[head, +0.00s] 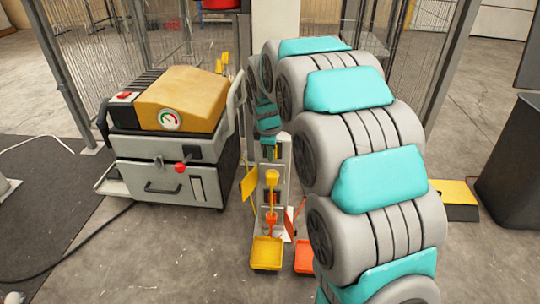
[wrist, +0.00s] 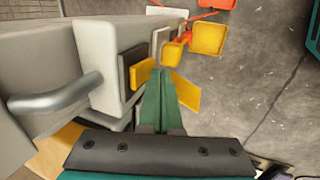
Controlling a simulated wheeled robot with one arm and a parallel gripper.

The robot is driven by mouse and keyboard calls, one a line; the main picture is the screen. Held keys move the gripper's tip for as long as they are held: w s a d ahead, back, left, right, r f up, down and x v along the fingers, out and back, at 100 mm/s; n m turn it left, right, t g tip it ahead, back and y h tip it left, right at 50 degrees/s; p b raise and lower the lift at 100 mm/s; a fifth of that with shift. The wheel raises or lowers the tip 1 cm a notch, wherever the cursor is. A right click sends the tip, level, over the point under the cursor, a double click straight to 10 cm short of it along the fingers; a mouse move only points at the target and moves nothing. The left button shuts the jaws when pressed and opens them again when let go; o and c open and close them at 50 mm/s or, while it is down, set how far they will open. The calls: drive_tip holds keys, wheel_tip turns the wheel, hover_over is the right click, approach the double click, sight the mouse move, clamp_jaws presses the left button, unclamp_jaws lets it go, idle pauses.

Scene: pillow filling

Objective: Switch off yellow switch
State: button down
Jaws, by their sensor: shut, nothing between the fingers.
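A narrow upright stand (head: 284,160) carries a yellow switch lever (head: 271,179) with an orange lever (head: 271,219) below it. The yellow lever also shows in the wrist view (wrist: 172,53), just beyond my fingertips. My gripper (wrist: 160,72) is shut and empty, its two green fingers pressed together. In the head view my gripper (head: 268,150) hangs just above the yellow lever, partly hidden behind my arm. I cannot tell whether the fingers touch the lever, or which position it is in.
A yellow pedal (head: 267,252) and an orange pedal (head: 304,257) lie at the stand's foot. A yellow-topped machine (head: 180,100) with a gauge stands to the left, close to my gripper. A dark bin (head: 510,165) stands far right.

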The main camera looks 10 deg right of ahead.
drive_tip(key=shift+w+t, duration=0.15)
drive_tip(key=shift+t, duration=0.25)
drive_tip(key=shift+r+p, duration=0.3)
drive_tip(key=shift+r, duration=0.5)
idle(0.3)
drive_tip(key=s+a+f+v, duration=0.1)
drive_tip(key=s+v, duration=0.1)
drive_tip(key=v, duration=1)
drive_tip(key=shift+s, duration=0.25)
